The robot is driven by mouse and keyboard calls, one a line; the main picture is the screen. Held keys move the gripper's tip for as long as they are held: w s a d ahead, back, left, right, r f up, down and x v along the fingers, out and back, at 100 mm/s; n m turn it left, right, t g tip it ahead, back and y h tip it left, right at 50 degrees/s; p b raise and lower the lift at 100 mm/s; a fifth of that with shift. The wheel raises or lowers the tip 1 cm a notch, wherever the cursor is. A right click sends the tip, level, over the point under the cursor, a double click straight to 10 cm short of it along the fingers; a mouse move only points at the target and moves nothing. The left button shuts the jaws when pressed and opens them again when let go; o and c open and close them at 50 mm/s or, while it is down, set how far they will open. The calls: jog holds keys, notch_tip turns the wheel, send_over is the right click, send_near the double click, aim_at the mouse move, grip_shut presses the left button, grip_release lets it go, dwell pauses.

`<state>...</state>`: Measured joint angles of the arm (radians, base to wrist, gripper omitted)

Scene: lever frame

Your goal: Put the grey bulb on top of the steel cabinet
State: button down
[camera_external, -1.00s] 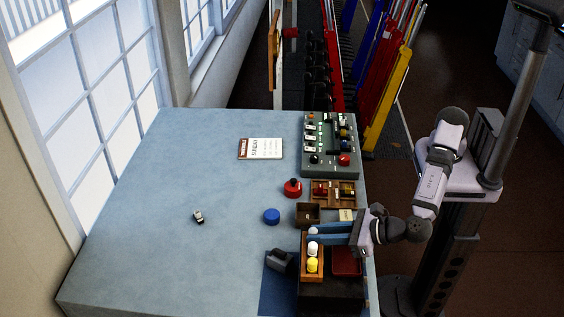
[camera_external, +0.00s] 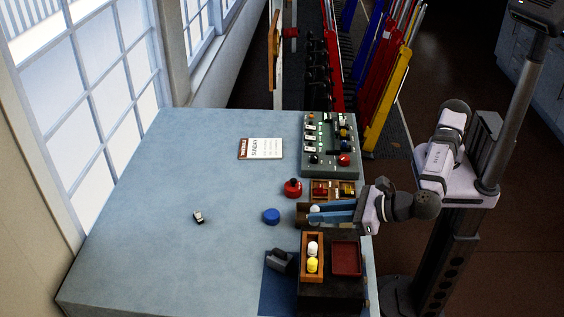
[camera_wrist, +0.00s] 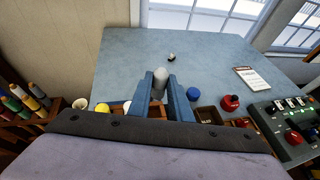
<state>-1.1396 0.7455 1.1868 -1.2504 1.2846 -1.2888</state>
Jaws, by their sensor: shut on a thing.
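My gripper (camera_external: 314,212) is shut on the grey bulb (camera_wrist: 160,82), which sits upright between the blue fingertips in the wrist view. In the external view the bulb (camera_external: 314,210) shows as a pale spot at the fingertips, above the small wooden boxes.
A wooden tray (camera_external: 304,262) with a white and a yellow bulb stands on a dark box, beside a red tray (camera_external: 346,258). A red button (camera_external: 292,187) and a blue disc (camera_external: 271,216) lie left of my gripper. A notice card (camera_external: 261,148) lies farther back.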

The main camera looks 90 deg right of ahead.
jog(key=shift+r, duration=1.05)
jog(key=w+d+f+m+g+h+b, duration=0.25)
jog(key=w+d, duration=0.35)
jog(key=d, duration=0.8)
jog(key=w+d+f+m+g+h+b, duration=0.15)
jog(key=w+d+f+m, duration=0.35)
jog(key=d, duration=1)
jog(key=w+d+f+g+h+b, duration=0.1)
jog(key=w+d+f+h+b, duration=0.15)
jog(key=w+d, duration=0.8)
notch_tip(320, 180, down, 2)
jog(key=a+n+t+y, duration=0.1)
jog(key=n+t+y, duration=0.1)
jog(key=n+t, duration=0.1)
jog(key=shift+w+a+f+p, duration=0.15)
jog(key=shift+f+p, duration=0.3)
jog(key=shift+f, duration=2.05)
jog(key=shift+w+d+f+p, duration=0.15)
jog(key=shift+f+p, duration=0.3)
jog(key=shift+f, duration=2.05)
jog(key=shift+a, duration=0.1)
jog(key=shift+f, duration=0.2)
jog(key=c, duration=1.6)
grip_release()
